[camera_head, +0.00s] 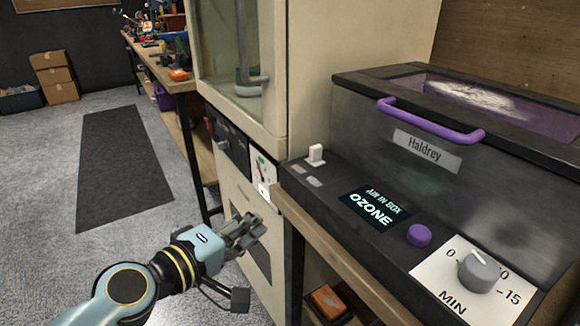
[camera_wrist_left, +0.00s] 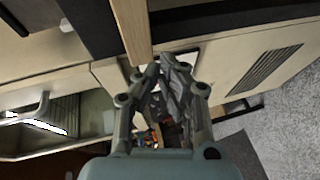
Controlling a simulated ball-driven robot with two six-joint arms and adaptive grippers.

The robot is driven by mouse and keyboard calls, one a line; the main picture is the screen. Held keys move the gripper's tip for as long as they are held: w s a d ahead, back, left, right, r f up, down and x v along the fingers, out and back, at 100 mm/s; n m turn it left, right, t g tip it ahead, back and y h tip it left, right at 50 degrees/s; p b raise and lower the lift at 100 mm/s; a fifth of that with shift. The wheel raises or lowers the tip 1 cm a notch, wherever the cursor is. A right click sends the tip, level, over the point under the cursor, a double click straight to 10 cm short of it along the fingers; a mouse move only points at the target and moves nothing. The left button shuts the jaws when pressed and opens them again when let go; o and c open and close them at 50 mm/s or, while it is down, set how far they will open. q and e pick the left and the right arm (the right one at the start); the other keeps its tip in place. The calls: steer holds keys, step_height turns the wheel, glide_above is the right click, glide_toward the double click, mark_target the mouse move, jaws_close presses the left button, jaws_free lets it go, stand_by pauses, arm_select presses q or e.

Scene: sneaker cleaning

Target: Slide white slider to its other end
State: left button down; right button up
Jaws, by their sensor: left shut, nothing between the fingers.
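The white slider (camera_head: 316,155) is a small upright white tab near the back left corner of the black control panel of the ozone box. Two small pale labels (camera_head: 306,176) lie in front of it. My left gripper (camera_head: 254,228) is shut and empty, in front of the cream cabinet. It is lower and nearer than the slider and does not touch it. In the left wrist view its fingers (camera_wrist_left: 165,72) are close together beside a wooden edge. I cannot make out the slider there. My right gripper is not in view.
The ozone box panel also has a lit OZONE display (camera_head: 375,208), a purple button (camera_head: 419,235) and a grey timer knob (camera_head: 479,271). The wooden table edge (camera_head: 335,258) runs beside my left gripper. The cream cabinet (camera_head: 262,235) stands behind it. Grey floor is open at left.

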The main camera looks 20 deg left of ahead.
arm_select(q)
steer(key=n+t+h, duration=0.1)
steer(key=t+h, duration=0.1)
glide_toward(295, 160)
step_height(295, 160, up, 4)
steer(key=p+x, duration=0.1)
steer(key=x, duration=0.8)
steer(key=shift+f+p, duration=0.1)
steer(key=shift+p, duration=0.25)
steer(key=shift+w+d, duration=0.15)
steer(key=shift+w, duration=0.3)
